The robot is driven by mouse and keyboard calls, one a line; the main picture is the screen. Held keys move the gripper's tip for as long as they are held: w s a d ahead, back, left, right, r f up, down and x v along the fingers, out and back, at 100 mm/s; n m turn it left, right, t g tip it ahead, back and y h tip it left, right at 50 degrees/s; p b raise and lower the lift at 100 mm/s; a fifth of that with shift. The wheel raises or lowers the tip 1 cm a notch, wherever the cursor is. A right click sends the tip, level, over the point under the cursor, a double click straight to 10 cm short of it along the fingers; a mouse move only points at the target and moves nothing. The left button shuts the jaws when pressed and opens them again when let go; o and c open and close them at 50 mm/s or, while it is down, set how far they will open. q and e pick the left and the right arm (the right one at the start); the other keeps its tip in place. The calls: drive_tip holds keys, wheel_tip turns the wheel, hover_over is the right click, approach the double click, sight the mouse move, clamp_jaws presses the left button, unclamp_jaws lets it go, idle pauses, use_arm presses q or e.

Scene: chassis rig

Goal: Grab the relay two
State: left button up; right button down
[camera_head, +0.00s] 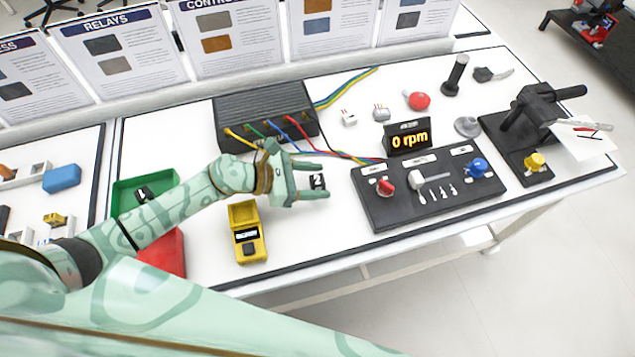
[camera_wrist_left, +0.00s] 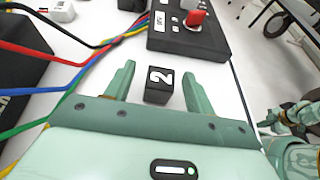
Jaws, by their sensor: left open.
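Relay two is a small black block with a white "2" on its top. In the head view relay two (camera_head: 317,181) stands on the white table, just right of the yellow box. In the left wrist view relay two (camera_wrist_left: 158,85) lies between the two fingers, with a gap on each side. My left gripper (camera_head: 322,180) is open around it, and its spread fingers also show in the left wrist view (camera_wrist_left: 155,80). The fingers do not appear to touch the block. My right gripper is not recognisable in the head view.
A black control panel (camera_head: 420,205) with red and blue knobs is close right of relay two. A black box (camera_head: 262,108) with coloured cables stands behind. A yellow box (camera_head: 247,250), a green bin (camera_head: 124,198) and a red bin (camera_head: 172,252) are to the left.

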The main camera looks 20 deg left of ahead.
use_arm(q)
drive_tip(key=shift+w+d+f, duration=0.1)
drive_tip(key=shift+d+f, duration=0.05)
drive_tip(key=c, duration=1.1)
drive_tip(key=shift+o, duration=0.2)
